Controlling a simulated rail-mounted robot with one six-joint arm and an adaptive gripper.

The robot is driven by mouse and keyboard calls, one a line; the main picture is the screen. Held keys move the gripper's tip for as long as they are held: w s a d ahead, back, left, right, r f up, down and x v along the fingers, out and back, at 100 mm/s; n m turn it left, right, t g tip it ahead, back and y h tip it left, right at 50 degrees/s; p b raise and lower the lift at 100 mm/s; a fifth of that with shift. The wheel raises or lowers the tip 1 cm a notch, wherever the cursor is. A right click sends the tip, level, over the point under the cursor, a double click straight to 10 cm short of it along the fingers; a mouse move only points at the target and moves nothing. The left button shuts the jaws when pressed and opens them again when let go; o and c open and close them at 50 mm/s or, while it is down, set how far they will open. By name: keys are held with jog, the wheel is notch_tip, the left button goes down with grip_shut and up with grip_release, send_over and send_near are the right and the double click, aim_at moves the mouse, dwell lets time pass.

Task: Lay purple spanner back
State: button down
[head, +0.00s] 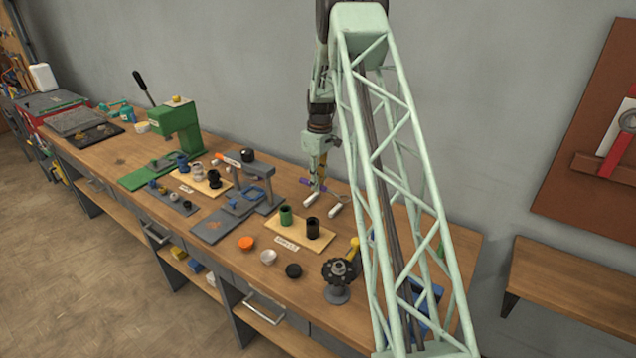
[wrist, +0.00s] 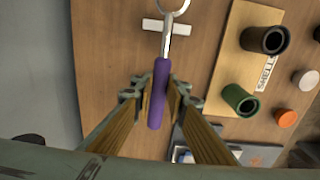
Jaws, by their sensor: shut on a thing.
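The purple spanner (wrist: 159,95) has a purple handle, a silver shaft and a ring end at the top edge of the wrist view, where part of the ring is cut off. My gripper (wrist: 160,88) is shut on its purple handle, one finger on each side. In the head view my gripper (head: 319,186) points down over the back of the bench, with the purple handle (head: 308,182) between its fingers. A white bar (wrist: 153,25) lies across or under the shaft in the wrist view. I cannot tell whether the spanner touches the bench.
A pale board with a green cup (head: 286,216) and a black cup (head: 313,228) is in front. A grey fixture (head: 238,205) stands to the left. The wall is close behind.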

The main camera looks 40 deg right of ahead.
jog(key=shift+f+b, duration=1)
jog(key=shift+f, duration=1.5)
jog(key=c, duration=2.5)
grip_release()
jog(key=shift+r, duration=0.1)
jog(key=shift+s+r, duration=0.15)
jog(key=shift+r, duration=5.75)
